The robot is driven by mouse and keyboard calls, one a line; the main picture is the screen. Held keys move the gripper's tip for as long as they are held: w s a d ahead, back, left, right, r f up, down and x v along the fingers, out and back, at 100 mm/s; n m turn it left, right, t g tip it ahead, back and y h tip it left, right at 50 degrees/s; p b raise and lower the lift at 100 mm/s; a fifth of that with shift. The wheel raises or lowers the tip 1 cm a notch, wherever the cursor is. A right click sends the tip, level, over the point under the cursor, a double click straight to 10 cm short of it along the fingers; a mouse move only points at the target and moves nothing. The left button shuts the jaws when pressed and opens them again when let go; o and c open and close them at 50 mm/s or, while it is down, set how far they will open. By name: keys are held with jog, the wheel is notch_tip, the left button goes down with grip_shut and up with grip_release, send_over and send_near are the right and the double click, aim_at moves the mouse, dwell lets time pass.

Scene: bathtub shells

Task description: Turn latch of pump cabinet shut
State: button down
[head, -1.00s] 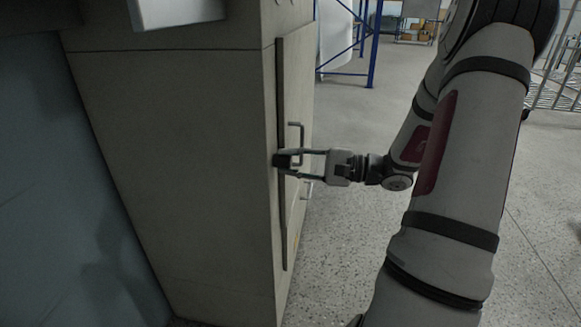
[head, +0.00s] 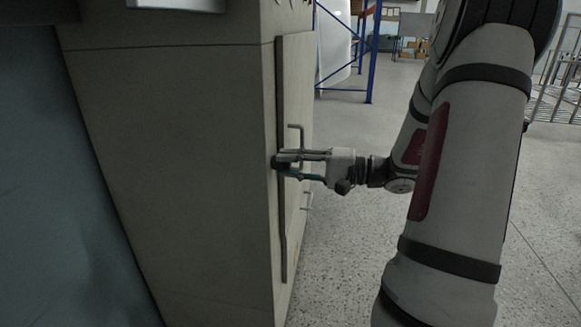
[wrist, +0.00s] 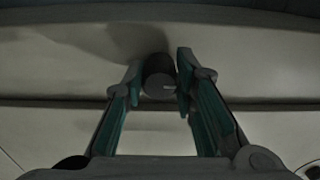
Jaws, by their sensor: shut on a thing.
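The pump cabinet (head: 180,170) is a large beige-grey box on the left of the head view, with its door (head: 296,90) on the right-hand face. The latch (wrist: 158,76) shows in the wrist view as a short dark round knob with a small pale mark. My gripper (head: 283,164) reaches the door edge from the right. In the wrist view its two teal-lined fingers close in on either side of the knob, shut on it. In the head view the fingertips mostly hide the latch, so its turn angle cannot be told.
A bar handle (head: 302,130) sticks out from the door just above my gripper, and a smaller one (head: 308,200) sits lower. The speckled floor (head: 345,250) right of the cabinet is clear. A blue rack (head: 371,60) stands behind.

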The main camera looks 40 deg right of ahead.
jog(key=c, duration=1.3)
grip_release()
jog(key=v, duration=1.2)
